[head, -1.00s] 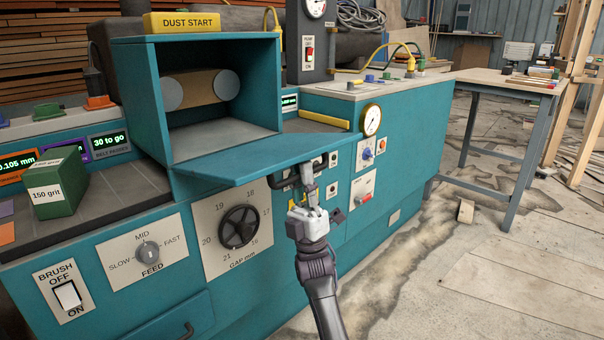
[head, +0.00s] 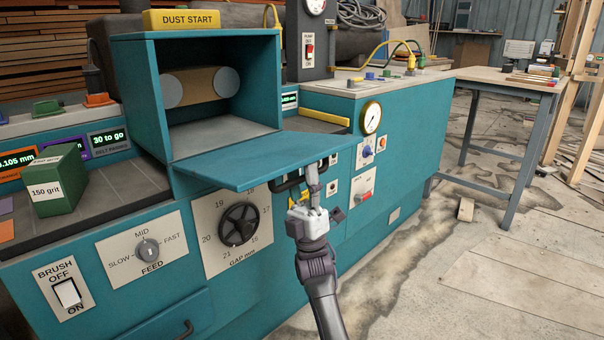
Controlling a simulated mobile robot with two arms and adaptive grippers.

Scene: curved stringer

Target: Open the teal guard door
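The teal guard door (head: 255,163) is folded down along the bottom of the open teal box and juts outward, close to level. A dark bar handle (head: 284,186) shows under its front edge. My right gripper (head: 312,190) reaches up from below to this handle, with a finger up against or very close to the bar. The handle and door edge partly hide the fingers, so I cannot tell if they are closed on the bar. My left gripper is not in view.
Inside the box (head: 222,128) is a tan roller (head: 198,87). Below the door are a gap dial (head: 239,224) and a feed knob (head: 148,251). A green 150 grit block (head: 57,183) stands at left.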

